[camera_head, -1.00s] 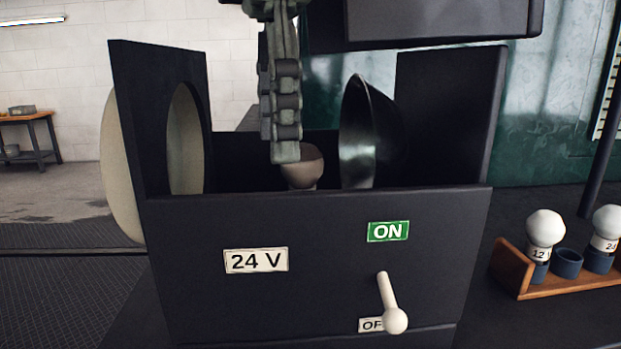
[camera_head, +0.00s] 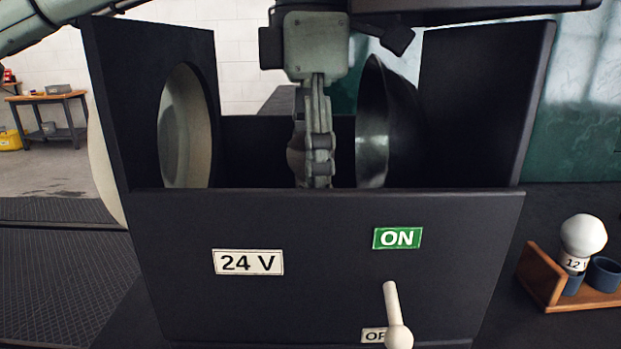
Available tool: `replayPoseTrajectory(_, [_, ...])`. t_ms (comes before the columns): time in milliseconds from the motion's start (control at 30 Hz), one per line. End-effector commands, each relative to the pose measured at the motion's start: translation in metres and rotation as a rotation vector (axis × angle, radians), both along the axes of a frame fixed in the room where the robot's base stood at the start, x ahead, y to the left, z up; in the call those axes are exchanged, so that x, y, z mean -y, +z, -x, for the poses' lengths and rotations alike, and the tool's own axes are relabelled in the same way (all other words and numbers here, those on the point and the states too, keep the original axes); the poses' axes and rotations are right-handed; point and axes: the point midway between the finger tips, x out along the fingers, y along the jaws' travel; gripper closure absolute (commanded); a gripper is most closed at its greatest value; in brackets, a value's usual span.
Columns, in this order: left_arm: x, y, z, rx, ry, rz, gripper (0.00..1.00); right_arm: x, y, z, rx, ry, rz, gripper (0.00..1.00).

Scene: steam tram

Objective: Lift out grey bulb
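The grey bulb (camera_head: 294,162) is inside the open black lamp housing (camera_head: 240,212). Only a sliver of it shows at the left edge of my gripper's fingers; the rest is hidden behind them and the front wall. My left gripper (camera_head: 318,180) points straight down into the housing, with its fingers in front of the bulb. The fingers are seen edge-on, so I cannot tell whether they are open or shut, or touch the bulb. My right gripper is not in view.
A dark curved reflector (camera_head: 373,130) stands just right of the fingers. A round lens (camera_head: 187,135) is at the left wall. The switch lever (camera_head: 394,318) points down at OFF. A wooden rack (camera_head: 545,280) with a white bulb (camera_head: 583,236) is at right.

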Motion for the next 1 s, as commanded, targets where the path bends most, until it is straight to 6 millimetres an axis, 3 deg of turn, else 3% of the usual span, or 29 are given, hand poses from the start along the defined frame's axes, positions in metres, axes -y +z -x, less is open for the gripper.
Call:
replayPoseTrajectory(267, [0.0001,-0.0054,-0.0002,0.0,0.001,0.002,0.35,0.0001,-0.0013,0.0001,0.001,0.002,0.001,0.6])
replayPoseTrajectory(700, [0.0002,-0.005,-0.0001,0.0,0.001,0.001,0.87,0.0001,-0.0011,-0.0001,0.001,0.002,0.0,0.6])
replayPoseTrajectory(1000, [0.0003,-0.0032,-0.0002,0.001,0.001,0.002,0.9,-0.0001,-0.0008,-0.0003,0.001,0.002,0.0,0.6])
